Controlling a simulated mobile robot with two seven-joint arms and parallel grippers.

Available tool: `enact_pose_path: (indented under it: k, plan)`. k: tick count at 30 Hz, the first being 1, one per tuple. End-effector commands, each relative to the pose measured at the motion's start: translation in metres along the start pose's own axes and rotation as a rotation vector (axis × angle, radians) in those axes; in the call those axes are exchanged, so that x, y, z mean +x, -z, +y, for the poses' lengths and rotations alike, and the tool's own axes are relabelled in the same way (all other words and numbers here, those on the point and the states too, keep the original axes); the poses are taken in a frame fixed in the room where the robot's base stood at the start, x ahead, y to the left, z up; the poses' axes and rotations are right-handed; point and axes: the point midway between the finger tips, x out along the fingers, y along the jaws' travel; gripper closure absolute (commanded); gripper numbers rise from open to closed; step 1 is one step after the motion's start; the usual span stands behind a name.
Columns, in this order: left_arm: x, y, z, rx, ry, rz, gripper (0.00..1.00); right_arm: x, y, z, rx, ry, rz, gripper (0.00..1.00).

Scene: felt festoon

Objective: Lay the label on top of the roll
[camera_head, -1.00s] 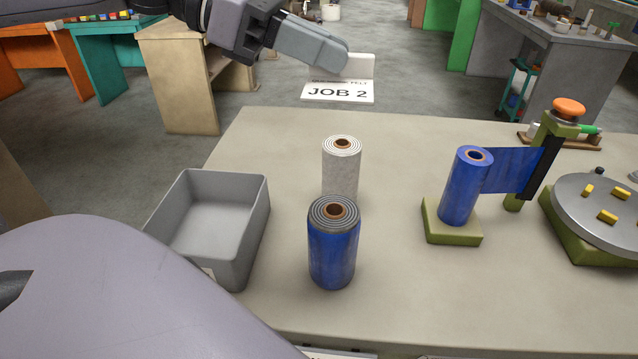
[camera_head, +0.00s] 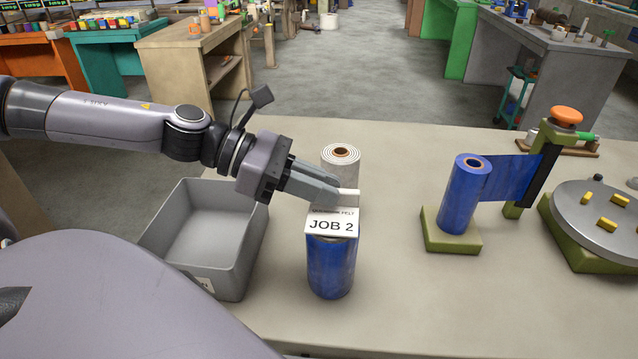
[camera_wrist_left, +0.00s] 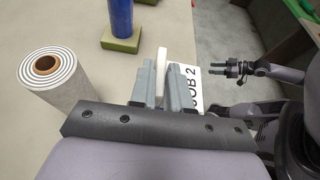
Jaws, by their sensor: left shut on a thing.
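The white label (camera_head: 331,224) reads "JOB 2" and has a raised pale tab (camera_head: 349,198). My left gripper (camera_head: 338,196) is shut on this tab. The label lies roughly flat over the top of the blue roll (camera_head: 331,268), which stands upright on the table. It hides nearly all of the roll's top end, and I cannot tell whether they touch. In the left wrist view the label (camera_wrist_left: 197,88) shows partly beyond the fingers, and the blue roll is hidden. My right gripper (camera_wrist_left: 226,69) shows in that view, open and empty.
A white roll (camera_head: 341,156) stands just behind the blue one. A grey bin (camera_head: 161,240) is at left, under my left arm. A blue roll on a green stand (camera_head: 459,205) and a round turntable (camera_head: 612,240) are at right. The table front is clear.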

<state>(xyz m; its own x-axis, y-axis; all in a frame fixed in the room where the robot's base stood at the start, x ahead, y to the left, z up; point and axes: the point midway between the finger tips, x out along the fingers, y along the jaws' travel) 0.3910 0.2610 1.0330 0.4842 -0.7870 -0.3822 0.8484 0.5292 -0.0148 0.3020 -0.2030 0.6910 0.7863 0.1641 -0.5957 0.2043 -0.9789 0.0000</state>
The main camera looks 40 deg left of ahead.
Motion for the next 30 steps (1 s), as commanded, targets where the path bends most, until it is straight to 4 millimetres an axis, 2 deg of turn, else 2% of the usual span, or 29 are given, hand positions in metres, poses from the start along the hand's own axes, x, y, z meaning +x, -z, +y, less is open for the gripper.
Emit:
enact_pose_path:
  k: [5,6,8,20,30]
  plan:
    - [0.000,0.001,0.000,0.001,0.000,0.000,1.00,0.000,0.000,0.000,0.000,0.000,0.000,0.57]
    - [0.000,0.001,0.000,0.001,0.001,0.001,0.77,0.000,0.000,0.000,0.000,0.000,0.000,0.57]
    - [0.000,0.001,0.000,0.001,0.001,0.001,0.58,0.000,0.000,0.000,0.000,0.000,0.000,0.57]
    - [-0.001,0.000,0.000,0.002,0.000,0.001,0.58,-0.001,0.001,0.000,0.000,0.000,0.000,0.57]
    - [-0.018,-0.002,0.001,0.005,0.000,0.004,0.58,-0.005,0.006,0.000,0.001,0.000,0.000,0.57]
